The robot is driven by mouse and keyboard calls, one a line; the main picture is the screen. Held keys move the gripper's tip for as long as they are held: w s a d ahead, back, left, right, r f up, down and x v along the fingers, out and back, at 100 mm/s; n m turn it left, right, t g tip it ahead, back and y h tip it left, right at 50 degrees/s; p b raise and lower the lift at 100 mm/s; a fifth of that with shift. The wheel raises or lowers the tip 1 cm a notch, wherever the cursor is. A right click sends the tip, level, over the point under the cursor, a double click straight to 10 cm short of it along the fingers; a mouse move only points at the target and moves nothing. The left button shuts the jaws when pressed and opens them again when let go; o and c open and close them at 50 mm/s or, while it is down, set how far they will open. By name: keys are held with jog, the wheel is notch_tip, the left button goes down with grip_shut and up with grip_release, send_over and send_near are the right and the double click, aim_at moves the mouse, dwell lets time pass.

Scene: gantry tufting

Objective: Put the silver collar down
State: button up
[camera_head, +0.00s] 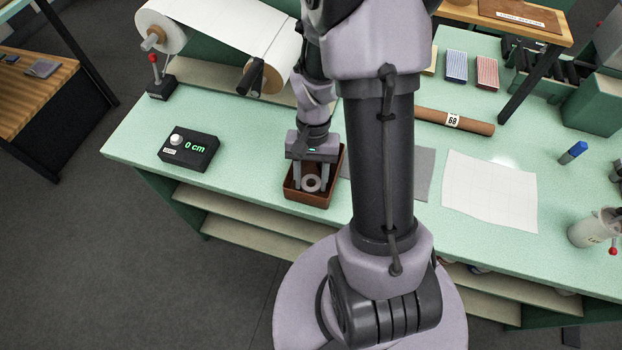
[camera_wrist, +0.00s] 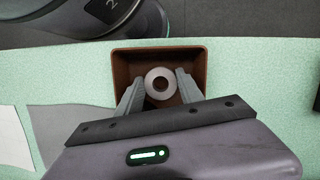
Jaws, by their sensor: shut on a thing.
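In the wrist view the collar (camera_wrist: 160,84) sits between my two fingertips (camera_wrist: 159,88), over the inside of a brown open box (camera_wrist: 117,68). In the head view the brown box (camera_head: 301,197) stands near the front edge of the green table, and the collar shows within its rim. I cannot tell whether the collar touches the box floor.
A black readout box (camera_head: 188,148) showing 0 cm stands to the left on the green table (camera_head: 130,135). A grey sheet (camera_head: 424,170) lies right of the box, then a white gridded sheet (camera_head: 490,190). A brown roll (camera_head: 455,121) marked 68 lies behind.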

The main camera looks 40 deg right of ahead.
jog(key=shift+f, duration=0.15)
jog(key=o, duration=1.1)
